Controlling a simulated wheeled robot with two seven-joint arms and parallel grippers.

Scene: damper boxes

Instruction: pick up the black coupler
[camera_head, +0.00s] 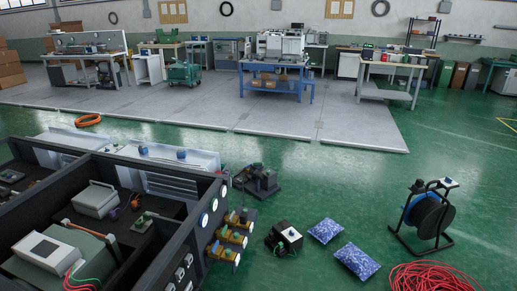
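I cannot tell for sure which thing is the black coupler. A small black block-like object (280,243) with a white top plate sits on the green floor near the lower middle. A dark, irregular machine part (262,182) stands on the floor behind it. Several small dark parts also lie inside the big black open box at the left, too small to identify. Neither of my grippers shows in the head view.
The large black box (196,222) with round gauges fills the lower left. Brass-coloured fittings (229,238) are at its right side. Two blue bags (325,230) (357,261), a cable reel (430,215) and a red cable heap (432,279) lie right.

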